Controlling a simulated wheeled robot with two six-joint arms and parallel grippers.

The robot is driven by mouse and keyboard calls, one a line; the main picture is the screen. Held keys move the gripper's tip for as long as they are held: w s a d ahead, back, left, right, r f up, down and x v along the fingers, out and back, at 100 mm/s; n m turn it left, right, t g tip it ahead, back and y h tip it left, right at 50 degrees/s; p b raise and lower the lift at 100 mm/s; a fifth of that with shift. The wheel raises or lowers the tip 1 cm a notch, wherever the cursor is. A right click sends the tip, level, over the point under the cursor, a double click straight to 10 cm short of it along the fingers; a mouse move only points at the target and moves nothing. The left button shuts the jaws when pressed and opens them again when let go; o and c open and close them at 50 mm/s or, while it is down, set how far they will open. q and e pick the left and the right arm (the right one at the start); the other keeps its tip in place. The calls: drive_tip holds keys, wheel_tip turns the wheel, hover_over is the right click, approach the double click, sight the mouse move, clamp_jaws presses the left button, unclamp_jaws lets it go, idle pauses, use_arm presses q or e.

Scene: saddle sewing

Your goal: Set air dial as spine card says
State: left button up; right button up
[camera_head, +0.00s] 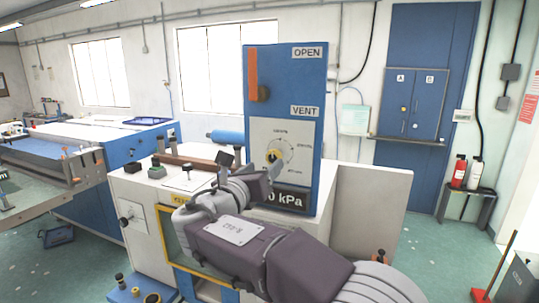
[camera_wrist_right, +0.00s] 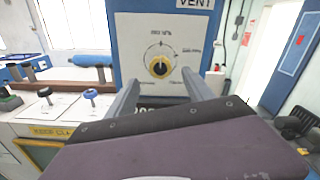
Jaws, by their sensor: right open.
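The dial also shows in the right wrist view (camera_wrist_right: 159,67), centred between the fingers. My right gripper (camera_head: 244,166) is open and empty, in front of and just below left of the dial in the head view. A display (camera_head: 290,199) below the dial reads "0 kPa" at its visible end; my gripper hides the rest. I cannot make out a spine card. My left gripper is not in view.
An orange lever (camera_head: 253,75) stands on the panel's left, with OPEN and VENT labels at right. A blue roller (camera_head: 226,136) and small knobs (camera_head: 155,169) sit on the white bench left. A blue cabinet (camera_head: 413,102) and fire extinguishers (camera_head: 459,171) are at right.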

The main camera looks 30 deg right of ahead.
sight(272, 159)
drive_tip(key=p+x, duration=0.2)
drive_tip(key=x, duration=0.4)
drive_tip(key=shift+d+r, duration=0.1)
drive_tip(key=shift+d, duration=0.05)
drive_tip(key=shift+w+d, duration=0.2)
drive_tip(key=shift+a, duration=0.1)
drive_tip(key=shift+c, duration=0.7)
clamp_jaws()
drive_tip(key=shift+f+m+b, duration=0.3)
drive_tip(key=shift+m+b, duration=0.5)
drive_tip(key=shift+b, duration=0.2)
drive_tip(key=m+b, duration=0.4)
drive_tip(key=shift+b, duration=0.35)
drive_tip(key=m+b, duration=0.3)
drive_tip(key=m, duration=0.1)
drive_tip(key=shift+m, duration=0.4)
use_arm(q)
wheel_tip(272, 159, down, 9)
drive_tip(key=b, duration=0.2)
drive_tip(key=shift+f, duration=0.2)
use_arm(e)
drive_tip(key=shift+r+m, duration=0.2)
drive_tip(key=shift+m, duration=1.4)
use_arm(q)
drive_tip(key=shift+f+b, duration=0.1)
drive_tip(key=shift+b, duration=0.25)
use_arm(e)
drive_tip(key=shift+m, duration=0.3)
